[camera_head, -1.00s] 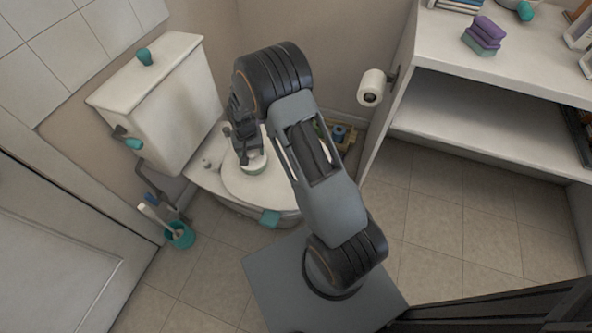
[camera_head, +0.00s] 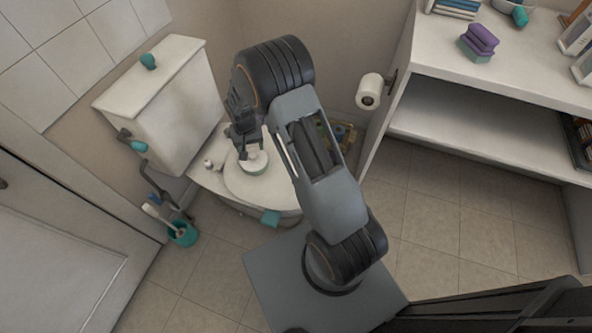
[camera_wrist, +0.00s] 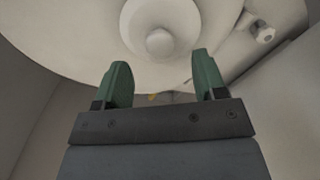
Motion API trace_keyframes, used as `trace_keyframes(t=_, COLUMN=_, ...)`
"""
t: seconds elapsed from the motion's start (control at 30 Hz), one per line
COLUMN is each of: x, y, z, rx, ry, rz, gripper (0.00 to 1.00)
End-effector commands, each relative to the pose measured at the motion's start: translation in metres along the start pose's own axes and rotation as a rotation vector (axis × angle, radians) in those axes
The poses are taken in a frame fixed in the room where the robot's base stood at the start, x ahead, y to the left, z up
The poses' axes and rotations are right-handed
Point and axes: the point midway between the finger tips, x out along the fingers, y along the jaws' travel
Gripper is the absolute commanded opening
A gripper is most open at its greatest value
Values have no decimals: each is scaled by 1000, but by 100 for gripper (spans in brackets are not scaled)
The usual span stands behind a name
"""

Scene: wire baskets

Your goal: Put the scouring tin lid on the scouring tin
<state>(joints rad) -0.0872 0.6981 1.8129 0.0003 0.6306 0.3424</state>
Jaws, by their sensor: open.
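The scouring tin (camera_head: 254,168) is a small pale round tin with a greenish side, standing on the closed toilet lid. The scouring tin lid (camera_wrist: 178,16) is a white disc with a round knob (camera_wrist: 159,42), seen ahead of my fingers in the wrist view. In the head view the pale lid (camera_head: 255,157) shows at the top of the tin. I cannot tell whether it sits fully flat. My gripper (camera_wrist: 163,75) is open, with two green fingers apart and nothing between them. It also shows in the head view (camera_head: 245,150), close above the tin, partly hiding it.
The toilet cistern (camera_head: 165,105) stands behind left of the tin. A small pale item (camera_head: 208,164) is on the toilet near the hinge. A paper roll (camera_head: 369,92) hangs at the right, beside the shelf unit (camera_head: 450,130). A teal brush holder (camera_head: 183,234) stands on the floor.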

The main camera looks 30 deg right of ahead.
Motion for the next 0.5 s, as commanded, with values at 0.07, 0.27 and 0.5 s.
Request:
trace_keyframes(t=0.07, x=-5, y=0, z=0, rx=0, ry=0, rz=0, gripper=65)
trace_keyframes(t=0.27, x=-13, y=0, z=0, rx=0, ry=0, rz=0, gripper=65)
trace_keyframes(t=0.5, x=-23, y=0, z=0, rx=0, ry=0, rz=0, gripper=65)
